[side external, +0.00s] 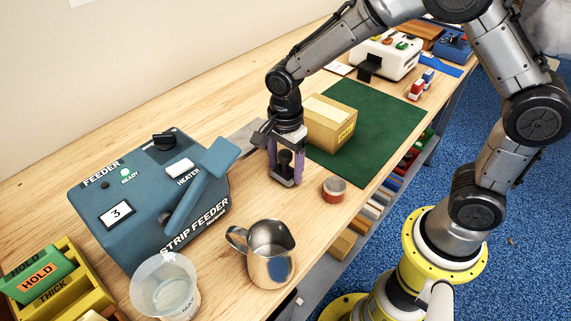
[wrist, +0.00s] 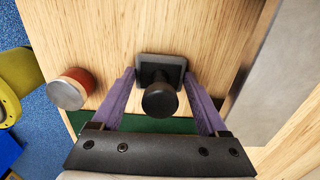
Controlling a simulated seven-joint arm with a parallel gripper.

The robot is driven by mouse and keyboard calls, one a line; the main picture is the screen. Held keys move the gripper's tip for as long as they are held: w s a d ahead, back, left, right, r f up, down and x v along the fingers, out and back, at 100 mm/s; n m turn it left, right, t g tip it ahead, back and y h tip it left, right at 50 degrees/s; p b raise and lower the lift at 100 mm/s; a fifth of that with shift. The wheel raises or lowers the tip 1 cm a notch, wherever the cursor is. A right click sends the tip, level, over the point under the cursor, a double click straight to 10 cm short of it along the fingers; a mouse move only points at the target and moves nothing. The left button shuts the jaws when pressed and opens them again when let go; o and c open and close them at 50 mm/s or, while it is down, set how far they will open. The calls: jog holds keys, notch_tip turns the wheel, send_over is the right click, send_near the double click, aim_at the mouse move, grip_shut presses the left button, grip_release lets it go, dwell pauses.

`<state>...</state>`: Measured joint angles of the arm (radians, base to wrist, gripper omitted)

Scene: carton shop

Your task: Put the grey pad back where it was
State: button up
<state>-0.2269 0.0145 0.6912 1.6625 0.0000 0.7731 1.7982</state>
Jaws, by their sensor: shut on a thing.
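The grey pad (wrist: 160,62) is a small grey block with a round black knob on top. In the wrist view it sits between the tips of the purple fingers of my gripper (wrist: 160,76), which are shut on its two sides. In the side view my gripper (side external: 284,178) points straight down low over the bare wood, in front of the carton and left of the red-sided tin. The pad is partly hidden there by the fingers, with its dark knob (side external: 285,158) showing between them. I cannot tell whether the pad touches the table.
A red-sided tin (side external: 334,189) stands close on the right, also in the wrist view (wrist: 70,89). A carton (side external: 329,124) sits on the green mat (side external: 385,110) behind. The blue strip feeder (side external: 140,200) is left. A metal jug (side external: 270,255) and clear cup (side external: 165,290) stand in front.

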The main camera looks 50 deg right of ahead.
jog(key=shift+f, duration=0.1)
jog(key=o, duration=1.1)
